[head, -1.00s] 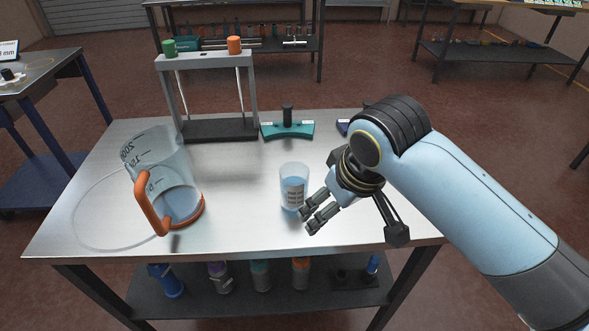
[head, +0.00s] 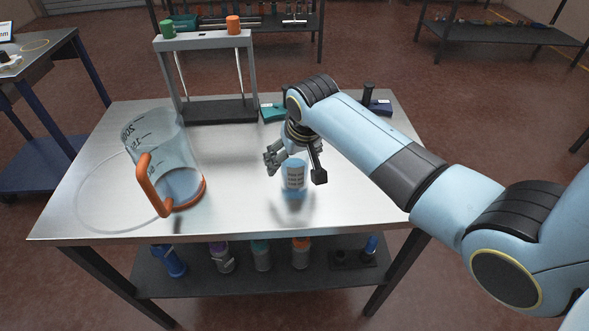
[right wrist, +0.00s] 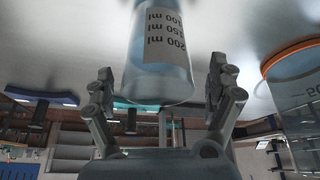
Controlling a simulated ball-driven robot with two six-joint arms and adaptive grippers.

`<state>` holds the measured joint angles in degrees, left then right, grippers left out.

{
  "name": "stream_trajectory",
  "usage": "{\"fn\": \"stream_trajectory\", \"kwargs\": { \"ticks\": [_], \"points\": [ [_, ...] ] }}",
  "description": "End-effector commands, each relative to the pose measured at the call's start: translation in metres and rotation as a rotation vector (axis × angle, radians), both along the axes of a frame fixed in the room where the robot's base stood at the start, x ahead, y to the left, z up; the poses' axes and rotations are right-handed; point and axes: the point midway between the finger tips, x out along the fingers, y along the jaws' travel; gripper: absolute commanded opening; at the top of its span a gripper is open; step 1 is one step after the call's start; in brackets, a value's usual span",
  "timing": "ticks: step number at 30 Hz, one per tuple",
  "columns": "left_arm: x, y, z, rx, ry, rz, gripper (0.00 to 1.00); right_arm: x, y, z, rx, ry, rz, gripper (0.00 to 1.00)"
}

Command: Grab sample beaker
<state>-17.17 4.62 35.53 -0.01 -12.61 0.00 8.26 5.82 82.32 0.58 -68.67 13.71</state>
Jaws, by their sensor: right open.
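The sample beaker (head: 293,179) is a small clear cup with pale blue liquid and a printed white label. It stands upright near the middle of the metal table (head: 235,215). My right gripper (head: 291,163) is open at the beaker's far side and hides part of its top in the head view. In the right wrist view the beaker (right wrist: 160,65) appears upside down, between the two spread fingers of the right gripper (right wrist: 161,76), with gaps on both sides. My left gripper is not in view.
A large clear jug (head: 163,155) with an orange handle and base stands left of the beaker. A grey frame (head: 205,43) with green and orange knobs is at the back. A teal block (head: 272,113) sits behind my gripper. The table's front is clear.

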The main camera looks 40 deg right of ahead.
Motion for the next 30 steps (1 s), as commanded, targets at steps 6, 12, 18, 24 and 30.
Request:
{"fn": "stream_trajectory", "kwargs": {
  "ticks": [6, 12, 18, 24, 30],
  "points": [
    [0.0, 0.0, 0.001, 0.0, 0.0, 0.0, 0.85, 0.01, -0.004, -0.027, 0.0, 0.002, 0.0, 0.89],
    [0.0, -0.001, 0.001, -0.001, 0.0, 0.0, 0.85, 0.012, -0.005, -0.032, 0.0, 0.0, 0.0, 0.89],
    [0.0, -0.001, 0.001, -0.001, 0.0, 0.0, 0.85, 0.012, -0.005, -0.031, 0.0, 0.0, 0.0, 0.77],
    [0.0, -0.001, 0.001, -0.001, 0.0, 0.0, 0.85, 0.012, -0.005, -0.031, 0.0, 0.0, 0.0, 0.51],
    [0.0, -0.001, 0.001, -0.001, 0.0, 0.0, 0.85, 0.012, -0.005, -0.032, 0.0, 0.0, 0.0, 0.25]
  ]
}}
